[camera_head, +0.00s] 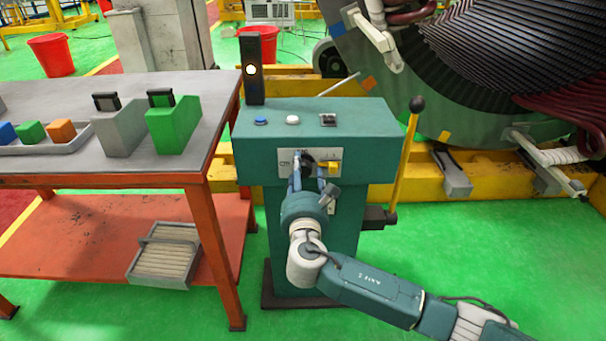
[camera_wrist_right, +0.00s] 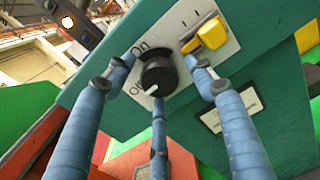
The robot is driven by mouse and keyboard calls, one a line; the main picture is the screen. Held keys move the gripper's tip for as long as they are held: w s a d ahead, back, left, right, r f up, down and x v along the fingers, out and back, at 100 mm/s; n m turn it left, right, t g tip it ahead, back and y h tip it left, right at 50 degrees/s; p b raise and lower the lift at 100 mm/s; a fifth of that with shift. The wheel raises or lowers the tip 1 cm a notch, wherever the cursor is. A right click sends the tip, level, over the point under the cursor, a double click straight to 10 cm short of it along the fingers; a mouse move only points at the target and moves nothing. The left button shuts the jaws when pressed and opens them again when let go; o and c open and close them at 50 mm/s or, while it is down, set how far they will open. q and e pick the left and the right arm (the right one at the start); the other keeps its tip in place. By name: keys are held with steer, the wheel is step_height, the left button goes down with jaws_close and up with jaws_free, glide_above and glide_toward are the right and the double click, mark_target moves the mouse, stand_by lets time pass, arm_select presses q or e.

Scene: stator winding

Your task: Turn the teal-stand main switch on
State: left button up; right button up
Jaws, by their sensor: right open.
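The teal stand (camera_head: 260,158) stands right of the table. On its front is a pale switch plate (camera_head: 286,155), largely hidden by my gripper in the head view. In the right wrist view the plate (camera_wrist_right: 178,30) carries a black round main switch knob (camera_wrist_right: 158,72) with "On" above left and "Off" lower left. The knob's white mark is at its lower left, by "Off". A yellow switch (camera_wrist_right: 211,33) sits right of the knob. My right gripper (camera_head: 311,172) is open, its blue fingers spread around the knob; contact is unclear. My left gripper is out of view.
A yellow lever (camera_head: 405,158) rises at the stand's right side. Two buttons (camera_head: 292,119) and a lamp post (camera_head: 256,72) are on top. The table (camera_head: 70,170) with blocks stands close on the left. The large stator (camera_head: 440,60) is behind.

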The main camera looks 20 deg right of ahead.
steer(key=c, duration=1.1)
steer(key=shift+c, duration=0.2)
